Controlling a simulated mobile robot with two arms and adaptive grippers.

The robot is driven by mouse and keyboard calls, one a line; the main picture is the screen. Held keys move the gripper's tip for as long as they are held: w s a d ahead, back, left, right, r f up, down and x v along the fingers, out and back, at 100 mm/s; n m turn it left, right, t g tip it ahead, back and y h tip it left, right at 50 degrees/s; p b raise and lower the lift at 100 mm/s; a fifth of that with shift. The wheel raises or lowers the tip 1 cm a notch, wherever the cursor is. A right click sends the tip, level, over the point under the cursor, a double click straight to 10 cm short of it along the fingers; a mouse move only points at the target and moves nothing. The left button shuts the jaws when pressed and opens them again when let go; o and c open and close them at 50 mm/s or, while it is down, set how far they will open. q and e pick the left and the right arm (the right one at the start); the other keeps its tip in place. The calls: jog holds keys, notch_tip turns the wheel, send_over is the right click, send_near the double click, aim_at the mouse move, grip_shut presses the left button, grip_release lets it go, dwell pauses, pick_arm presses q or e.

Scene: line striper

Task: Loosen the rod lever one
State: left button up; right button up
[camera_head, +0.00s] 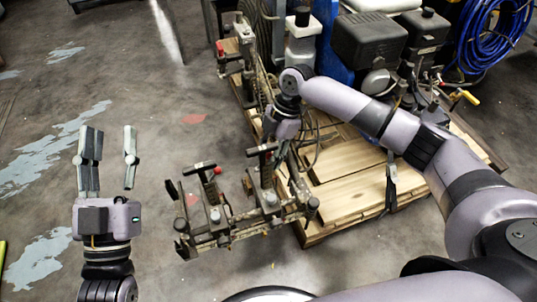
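The line striper's metal bracket frame (240,222) stands at the middle of the view, with rods, clamps and joints. A black T-shaped lever (262,150) stands upright on it, and a second black lever with a red end (198,168) sits to its left. I cannot tell which one is rod lever one. My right gripper (277,140) points down just beside the upright T-shaped lever. Its fingers are small and partly hidden against the frame, so contact and opening are unclear. My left gripper (110,160) is open and empty over the floor at left, apart from the frame.
The machine sits on a wooden pallet (345,198). A black engine (368,40), a white container (301,45) and a coiled blue hose (495,35) are behind. Another bracket with a red knob (220,48) is at the upper middle. The concrete floor at left is clear.

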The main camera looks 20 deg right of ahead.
jog(key=shift+c, duration=0.3)
grip_shut()
dwell(0.5)
